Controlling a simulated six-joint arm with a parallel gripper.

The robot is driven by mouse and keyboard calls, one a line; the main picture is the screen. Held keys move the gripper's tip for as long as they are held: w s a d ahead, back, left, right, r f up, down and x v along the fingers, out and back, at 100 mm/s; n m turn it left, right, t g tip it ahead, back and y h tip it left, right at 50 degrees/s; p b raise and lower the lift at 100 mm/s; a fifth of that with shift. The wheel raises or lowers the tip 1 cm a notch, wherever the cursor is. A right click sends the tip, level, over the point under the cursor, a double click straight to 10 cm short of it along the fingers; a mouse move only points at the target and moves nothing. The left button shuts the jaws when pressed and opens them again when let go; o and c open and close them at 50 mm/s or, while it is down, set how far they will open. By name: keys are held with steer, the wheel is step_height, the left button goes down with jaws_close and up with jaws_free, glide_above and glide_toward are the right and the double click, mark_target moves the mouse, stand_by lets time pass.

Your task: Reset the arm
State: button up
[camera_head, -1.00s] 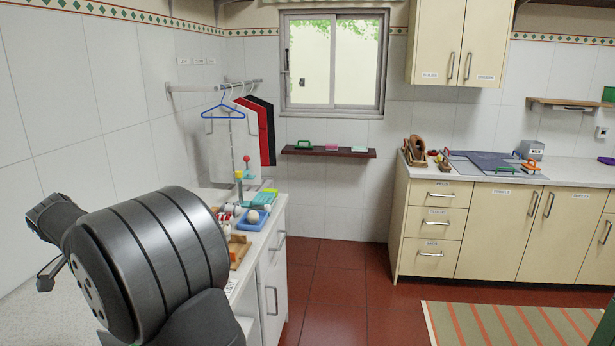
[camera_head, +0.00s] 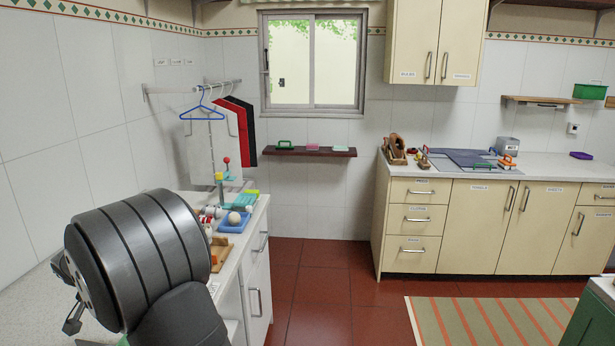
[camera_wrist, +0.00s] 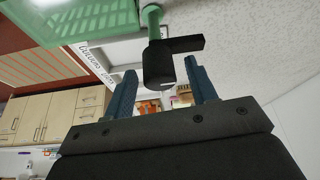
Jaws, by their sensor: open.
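My gripper (camera_wrist: 160,66) shows in the wrist view with its two blue fingers spread apart. A black, angled piece on a green stem (camera_wrist: 153,25) stands in front of the fingers, between them in the picture. I cannot tell how far it is from them, but they are not closed on it. In the head view, a large dark grey joint of my arm (camera_head: 140,255) fills the lower left, over the near end of the left counter. The gripper's fingers cannot be made out there.
The left counter (camera_head: 215,290) holds a blue tray (camera_head: 236,222) and a wooden tray (camera_head: 215,252). A hanger rail (camera_head: 195,87) is on the wall behind. A green basket (camera_wrist: 85,25) is close in the wrist view. The red floor (camera_head: 310,290) at centre is clear.

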steer(key=n+y, duration=0.1)
steer(key=n, duration=0.2)
steer(key=n+g+y, duration=0.1)
steer(key=n, duration=0.2)
steer(key=shift+n+g+y, duration=0.4)
steer(key=shift+n+g, duration=0.05)
steer(key=shift+n, duration=1.1)
steer(key=shift+n+g+y, duration=0.4)
steer(key=shift+n+g, duration=0.05)
steer(key=shift+n, duration=1.1)
steer(key=shift+n, duration=0.3)
steer(key=shift+o, duration=0.2)
steer(key=o, duration=1)
steer(key=s+d+r+m+g+h, duration=0.1)
steer(key=s+d+r+m, duration=0.15)
steer(key=r+m, duration=0.25)
steer(key=s+d+r+m+h, duration=0.2)
steer(key=s+r+m, duration=0.2)
steer(key=r, duration=0.1)
steer(key=s+d+r+m+g+h, duration=0.1)
steer(key=s+d+r+m, duration=0.1)
steer(key=s+r+m, duration=0.3)
steer(key=f, duration=0.3)
steer(key=w+f, duration=0.1)
steer(key=f, duration=0.5)
steer(key=shift+w+f, duration=0.15)
